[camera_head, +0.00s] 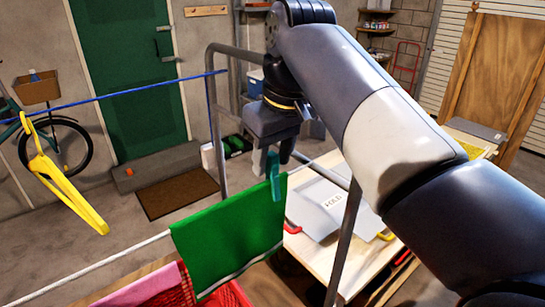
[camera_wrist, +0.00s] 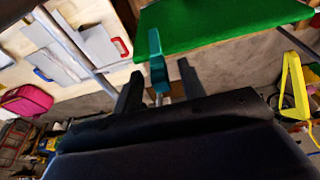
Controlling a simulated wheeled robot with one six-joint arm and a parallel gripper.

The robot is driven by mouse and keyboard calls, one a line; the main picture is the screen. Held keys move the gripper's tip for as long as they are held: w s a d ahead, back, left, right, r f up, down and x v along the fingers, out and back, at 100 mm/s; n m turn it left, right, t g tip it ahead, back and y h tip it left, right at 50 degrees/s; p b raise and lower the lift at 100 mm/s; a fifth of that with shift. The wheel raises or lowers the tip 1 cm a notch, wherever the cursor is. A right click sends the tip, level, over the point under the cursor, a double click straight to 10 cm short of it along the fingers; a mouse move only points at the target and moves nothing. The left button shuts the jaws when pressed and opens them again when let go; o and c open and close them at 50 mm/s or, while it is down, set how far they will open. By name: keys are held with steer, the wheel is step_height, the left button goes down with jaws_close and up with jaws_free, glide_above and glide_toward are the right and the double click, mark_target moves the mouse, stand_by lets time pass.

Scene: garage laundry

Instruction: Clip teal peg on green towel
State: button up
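The green towel (camera_head: 225,238) hangs over the white line. The teal peg (camera_head: 275,180) stands upright at the towel's top edge, near its right corner, with its lower part overlapping the cloth. In the wrist view the peg (camera_wrist: 157,65) also overlaps the edge of the green towel (camera_wrist: 210,25). My gripper (camera_head: 273,155) is just above the peg, pointing down. In the wrist view my gripper's fingers (camera_wrist: 159,85) are spread on both sides of the peg, with gaps visible. Whether the peg's jaws pinch the cloth is too small to tell.
A yellow hanger (camera_head: 62,185) hangs at left on a blue line (camera_head: 115,93). A grey metal frame (camera_head: 347,240) and a wooden table (camera_head: 365,262) stand to the right.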

steer(key=p+v, duration=0.1)
steer(key=v, duration=0.9)
steer(key=b+x, duration=0.1)
steer(key=x, duration=0.9)
steer(key=shift+f, duration=0.15)
steer(key=shift+r+p, duration=0.45)
steer(key=shift+r, duration=0.25)
steer(key=shift+f, duration=0.15)
